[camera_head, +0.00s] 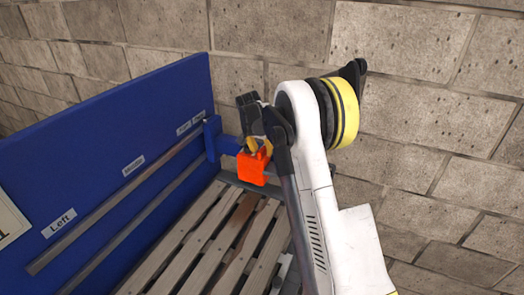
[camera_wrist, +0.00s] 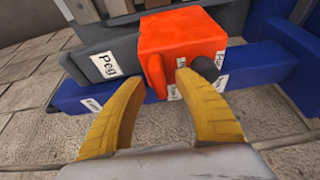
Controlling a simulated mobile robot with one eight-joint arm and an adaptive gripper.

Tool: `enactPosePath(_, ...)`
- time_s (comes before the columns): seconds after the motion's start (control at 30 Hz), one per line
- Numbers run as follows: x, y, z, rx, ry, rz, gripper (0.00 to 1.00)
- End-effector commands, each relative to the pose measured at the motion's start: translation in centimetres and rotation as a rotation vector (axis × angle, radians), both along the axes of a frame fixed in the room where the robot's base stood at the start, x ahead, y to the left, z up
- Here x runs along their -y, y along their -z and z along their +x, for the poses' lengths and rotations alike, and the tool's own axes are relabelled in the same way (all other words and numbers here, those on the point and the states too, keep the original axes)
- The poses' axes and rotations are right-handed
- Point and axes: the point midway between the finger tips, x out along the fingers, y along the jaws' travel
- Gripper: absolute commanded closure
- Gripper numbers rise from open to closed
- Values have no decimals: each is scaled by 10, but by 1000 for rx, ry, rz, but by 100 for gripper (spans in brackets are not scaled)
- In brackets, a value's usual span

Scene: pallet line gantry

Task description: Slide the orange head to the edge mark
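The orange head (camera_head: 253,167) hangs at the end of a blue arm (camera_head: 228,145) at the right end of the blue panel, above the wooden slats. It also shows in the wrist view (camera_wrist: 185,40), with an upright orange fin (camera_wrist: 156,76) on its near face. My gripper (camera_wrist: 158,80) is open, its yellow fingertips apart on either side of the fin, with gaps visible. I cannot tell whether either finger touches the head. In the head view my gripper (camera_head: 258,146) covers part of the head. I cannot make out an edge mark by name.
The blue panel (camera_head: 120,150) carries two grey rails and labels "Left" (camera_head: 59,222) and, apparently, "Middle" (camera_head: 133,166); labels near its right end are too small to read. A slatted pallet (camera_head: 190,245) lies below. A "Peg" label (camera_wrist: 104,66) sits on a grey bar. A block wall stands behind.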

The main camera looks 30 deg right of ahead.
Motion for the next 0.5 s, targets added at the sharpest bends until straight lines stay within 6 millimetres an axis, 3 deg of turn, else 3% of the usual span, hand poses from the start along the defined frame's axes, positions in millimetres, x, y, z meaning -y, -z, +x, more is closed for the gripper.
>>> enactPosePath(0.13, 0, 0, 0, 0, 0, 0, 63)
enactPosePath(0.23, 0, -1, 0, 0, 0, 0, 94)
enactPosePath(0.27, 0, -1, 0, 0, 0, 0, 100)
enactPosePath(0.5, 0, 0, 0, 0, 0, 0, 100)
